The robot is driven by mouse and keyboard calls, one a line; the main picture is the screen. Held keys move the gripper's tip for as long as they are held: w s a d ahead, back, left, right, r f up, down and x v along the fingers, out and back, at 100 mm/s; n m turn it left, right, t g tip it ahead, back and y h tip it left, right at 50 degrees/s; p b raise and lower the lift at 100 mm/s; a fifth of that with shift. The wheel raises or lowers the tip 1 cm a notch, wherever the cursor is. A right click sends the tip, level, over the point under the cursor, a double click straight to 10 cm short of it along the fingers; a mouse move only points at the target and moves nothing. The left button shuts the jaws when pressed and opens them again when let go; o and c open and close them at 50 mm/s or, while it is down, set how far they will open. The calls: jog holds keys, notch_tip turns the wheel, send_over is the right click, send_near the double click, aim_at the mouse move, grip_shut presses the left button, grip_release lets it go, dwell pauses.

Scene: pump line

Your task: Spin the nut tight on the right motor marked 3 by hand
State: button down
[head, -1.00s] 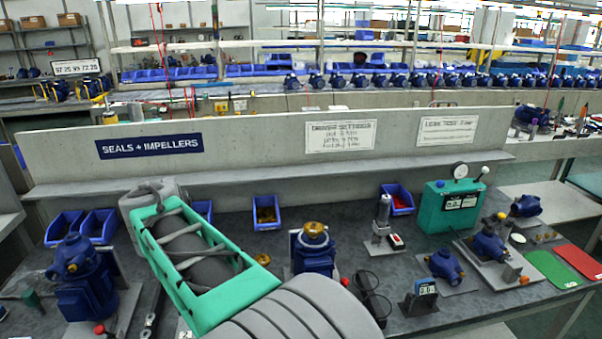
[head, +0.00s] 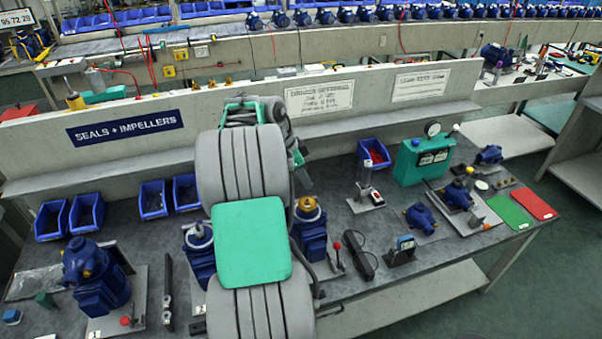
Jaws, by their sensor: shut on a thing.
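The right motor (head: 311,238) is a blue upright unit on the bench, just right of my arm. A brass-coloured ring, seemingly the nut (head: 308,213), sits on its top; the number 3 cannot be read. My gripper (head: 303,183) shows only in part, as a dark piece at the top of the motor. It is shut on the nut, though my arm hides most of the jaws and the contact is not clear. The left motor (head: 198,262), with a grey ring on top, is partly hidden by my arm.
A larger blue pump (head: 90,275) stands at the left. Blue bins (head: 155,200) line the back ledge. Right of the motor are a red-knobbed lever (head: 337,250), a dark stand (head: 400,252) and a teal gauge box (head: 425,160). Green (head: 509,211) and red (head: 535,203) mats lie at the right.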

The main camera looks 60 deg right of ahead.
aim_at(307, 201)
notch_tip(307, 201, down, 6)
jog(key=b, duration=0.4)
jog(key=shift+w+r, duration=0.1)
jog(key=shift+a+b, duration=0.15)
jog(key=shift+b, duration=0.2)
dwell(0.9)
jog(key=shift+f, duration=0.25)
jog(key=shift+c, duration=1.2)
grip_release()
dwell(0.4)
notch_tip(307, 201, up, 9)
jog(key=p, duration=0.6)
